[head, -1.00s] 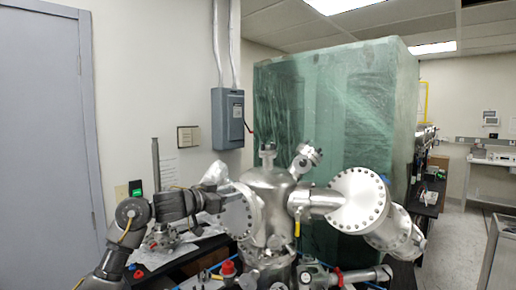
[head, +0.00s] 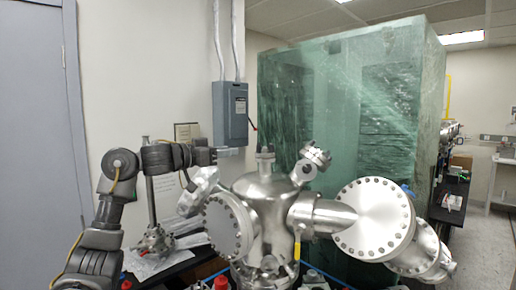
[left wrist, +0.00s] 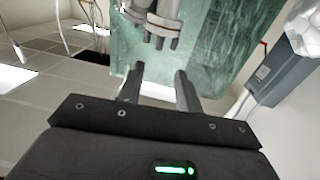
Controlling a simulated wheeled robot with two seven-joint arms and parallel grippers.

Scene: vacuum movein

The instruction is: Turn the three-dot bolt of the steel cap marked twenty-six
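A steel vacuum chamber (head: 262,192) stands in the middle of the head view. It bears a large round bolted cap (head: 228,228) on its left and another (head: 375,218) on its right. A small bolted cap (head: 316,154) tops a tilted port. I cannot read a twenty-six or find three dots on any of them. My left gripper (head: 228,152) is above the left cap, apart from it. In the left wrist view its two fingers (left wrist: 159,76) are spread with nothing between them. A steel fitting with prongs (left wrist: 155,28) shows beyond the tips. My right gripper is out of view.
A tall green wrapped crate (head: 350,110) stands behind the chamber. A grey electrical box (head: 230,113) hangs on the wall behind my left gripper. A metal stand (head: 154,240) and papers lie on the dark bench at left. Floor (head: 480,235) shows at right.

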